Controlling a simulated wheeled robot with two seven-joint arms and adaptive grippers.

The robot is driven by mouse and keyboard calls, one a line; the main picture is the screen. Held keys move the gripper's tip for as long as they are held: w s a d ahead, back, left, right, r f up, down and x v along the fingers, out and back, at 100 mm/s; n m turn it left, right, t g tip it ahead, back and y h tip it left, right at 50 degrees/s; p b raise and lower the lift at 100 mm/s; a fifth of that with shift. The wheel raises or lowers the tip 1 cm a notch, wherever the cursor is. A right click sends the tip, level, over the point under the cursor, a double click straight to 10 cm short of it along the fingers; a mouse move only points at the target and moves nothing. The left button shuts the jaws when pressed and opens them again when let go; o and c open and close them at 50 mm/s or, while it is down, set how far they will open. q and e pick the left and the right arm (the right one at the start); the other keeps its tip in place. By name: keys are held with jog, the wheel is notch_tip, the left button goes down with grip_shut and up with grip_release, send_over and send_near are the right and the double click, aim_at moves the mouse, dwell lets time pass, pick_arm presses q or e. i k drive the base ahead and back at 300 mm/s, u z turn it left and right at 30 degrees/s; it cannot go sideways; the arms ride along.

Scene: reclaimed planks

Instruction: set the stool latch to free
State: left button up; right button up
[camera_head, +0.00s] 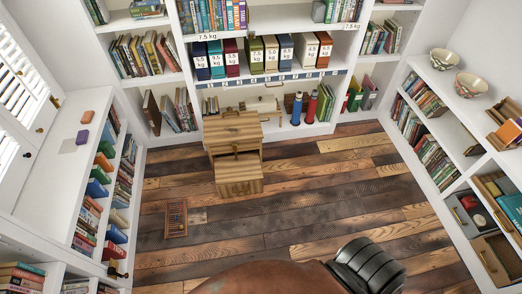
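The wooden step stool (236,176) stands on the plank floor in front of the back shelves, left of the picture's middle. Its striped upper step (232,128) is at the back, and a lower box-like step is in front. A small dark fitting (235,150) shows between the two steps; it may be the latch, but it is too small to read its setting. Neither of my grippers can be made out in this view.
White bookshelves line the left, back and right. A small wooden slatted frame (176,219) lies on the floor, front left of the stool. Blue (297,109) and red (311,107) bottles stand by the back shelf. A brown rounded shape and a black ribbed shape fill the bottom. Floor right of the stool is clear.

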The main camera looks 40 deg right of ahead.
aim_at(235, 147)
jog(key=z, duration=1)
jog(key=i, duration=0.95)
jog(key=z, duration=1)
